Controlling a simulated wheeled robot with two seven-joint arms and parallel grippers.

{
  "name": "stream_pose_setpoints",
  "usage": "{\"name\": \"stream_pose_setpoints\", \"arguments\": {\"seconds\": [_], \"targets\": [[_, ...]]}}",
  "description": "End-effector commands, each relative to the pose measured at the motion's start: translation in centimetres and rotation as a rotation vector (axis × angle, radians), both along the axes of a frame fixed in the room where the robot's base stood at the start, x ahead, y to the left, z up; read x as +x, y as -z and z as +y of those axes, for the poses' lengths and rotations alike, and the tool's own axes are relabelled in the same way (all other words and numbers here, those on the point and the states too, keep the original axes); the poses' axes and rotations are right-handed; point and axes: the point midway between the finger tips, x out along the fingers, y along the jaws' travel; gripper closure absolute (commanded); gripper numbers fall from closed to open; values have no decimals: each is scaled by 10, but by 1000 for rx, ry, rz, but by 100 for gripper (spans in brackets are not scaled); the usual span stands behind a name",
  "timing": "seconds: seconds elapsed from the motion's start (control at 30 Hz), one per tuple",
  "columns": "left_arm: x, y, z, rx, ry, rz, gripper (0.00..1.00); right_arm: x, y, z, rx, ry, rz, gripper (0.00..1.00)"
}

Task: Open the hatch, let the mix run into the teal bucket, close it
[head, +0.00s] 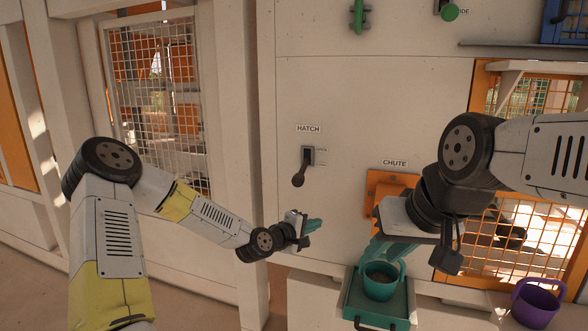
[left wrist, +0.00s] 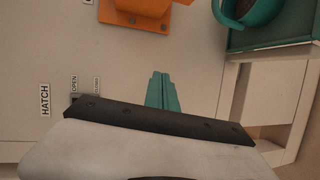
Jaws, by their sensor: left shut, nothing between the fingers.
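The hatch lever (head: 300,172) is on the pale wall under the HATCH sign, with its dark knob pointing down, away from the small OPEN label. The orange chute (head: 385,187) is on the wall to the right, partly hidden by my right arm. The teal bucket (head: 380,285) stands upright on a teal tray (head: 372,312) below it. Its inside looks brownish; I cannot tell how full it is. My left gripper (head: 314,226) is shut and empty, below and right of the lever, apart from it. My right gripper (head: 388,250) is just above the bucket; its finger gap is unclear.
A purple bucket (head: 536,304) stands at the lower right. A green handle (head: 358,14) and a green knob (head: 450,12) are high on the wall. Mesh panels (head: 160,90) flank the wall. The wall between the lever and my left gripper is clear.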

Motion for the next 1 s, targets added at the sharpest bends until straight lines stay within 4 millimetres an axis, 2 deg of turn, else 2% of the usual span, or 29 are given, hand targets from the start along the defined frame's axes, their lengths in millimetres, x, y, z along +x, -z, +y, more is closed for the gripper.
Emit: {"name": "stream_pose_setpoints", "arguments": {"seconds": [0.03,0.07,0.2,0.3,0.4,0.53,0.67,0.77,1.0], "targets": [[-5,0,5,-185,-53,92,100,0,0,0,0,0,0,74],[-7,-6,8,-298,-83,140,100,0,0,0,0,0,0,74],[-11,-42,39,-801,-206,320,100,0,0,0,0,0,0,74],[-12,-69,70,-1084,-259,391,100,0,0,0,0,0,0,74],[-12,-87,95,-1274,-288,428,100,0,0,0,0,0,0,74],[-12,-98,110,-1381,-298,447,100,0,0,0,0,0,0,74],[-2,-101,107,-1391,-299,448,100,0,0,0,0,0,0,74],[13,-104,101,-1388,-298,447,100,0,0,0,0,0,0,74],[61,-112,82,-1385,-297,446,100,0,0,0,0,0,0,74]]}}
